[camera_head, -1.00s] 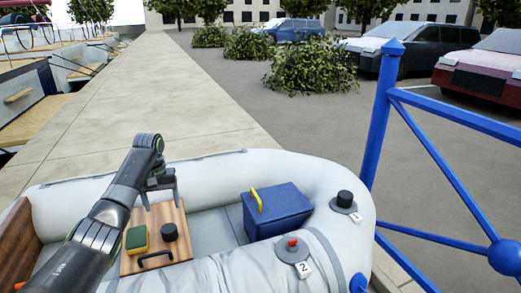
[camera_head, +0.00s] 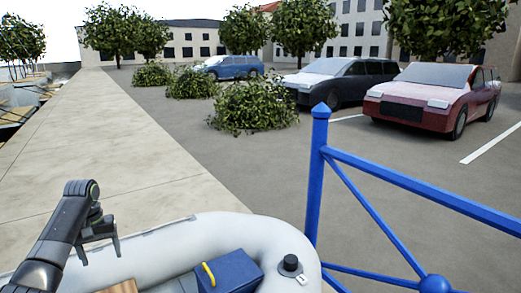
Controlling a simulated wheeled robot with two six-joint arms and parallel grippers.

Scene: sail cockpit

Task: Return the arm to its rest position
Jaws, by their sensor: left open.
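My left arm comes in from the lower left. Its gripper (camera_head: 100,248) hangs open and empty, fingers pointing down, in front of the dinghy's pale inflated tube (camera_head: 215,232). It looks clear of the objects in the boat. My right gripper is not in view.
A blue box (camera_head: 232,272) with a yellow handle sits in the dinghy. A black knob (camera_head: 290,263) is on the tube. A wooden board (camera_head: 122,287) shows at the bottom edge. A blue railing (camera_head: 314,185) stands at the right. The stone quay (camera_head: 110,150), bushes and parked cars lie beyond.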

